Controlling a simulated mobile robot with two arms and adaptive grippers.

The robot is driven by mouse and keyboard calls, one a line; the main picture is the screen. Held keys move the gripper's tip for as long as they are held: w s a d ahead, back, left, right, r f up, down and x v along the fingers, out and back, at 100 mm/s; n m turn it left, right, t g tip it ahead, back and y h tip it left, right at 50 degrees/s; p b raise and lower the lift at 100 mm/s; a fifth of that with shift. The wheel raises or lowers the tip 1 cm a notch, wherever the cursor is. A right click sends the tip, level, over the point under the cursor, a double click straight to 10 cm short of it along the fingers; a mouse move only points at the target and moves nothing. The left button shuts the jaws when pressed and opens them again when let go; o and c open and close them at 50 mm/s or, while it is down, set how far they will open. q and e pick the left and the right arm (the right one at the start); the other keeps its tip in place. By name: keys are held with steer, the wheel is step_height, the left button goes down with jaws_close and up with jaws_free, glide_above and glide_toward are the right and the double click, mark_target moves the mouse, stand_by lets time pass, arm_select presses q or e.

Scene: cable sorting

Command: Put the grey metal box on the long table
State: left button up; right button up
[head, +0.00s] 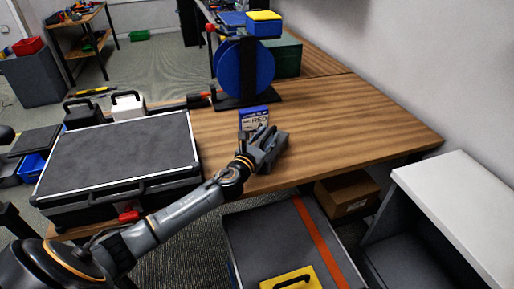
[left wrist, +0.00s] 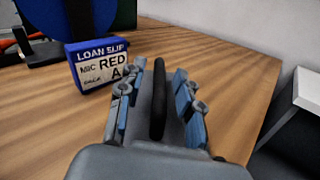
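The long wooden table (head: 350,112) runs across the middle of the head view. My left gripper (head: 268,148) is low over its front part, beside a small blue and white box reading "LOAN SLIP" and "RED A" (head: 254,120). A grey box (head: 281,148) shows at the gripper, partly hidden by it, and seems to rest on the table. In the left wrist view, a black handle (left wrist: 158,95) runs between the two blue-padded fingers, with visible gaps on both sides. The fingers look open around the handle. My right gripper is out of view.
A large dark case (head: 120,155) fills the table's left part, with white (head: 128,107) and black (head: 82,115) handled boxes behind it. A blue reel (head: 245,68) stands at the back. An orange-striped case (head: 270,235) is below the front edge. The table's right side is clear.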

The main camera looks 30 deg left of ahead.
arm_select(q)
steer(key=s, duration=1)
steer(key=shift+s+d+r, duration=0.1)
steer(key=shift+s+d, duration=0.15)
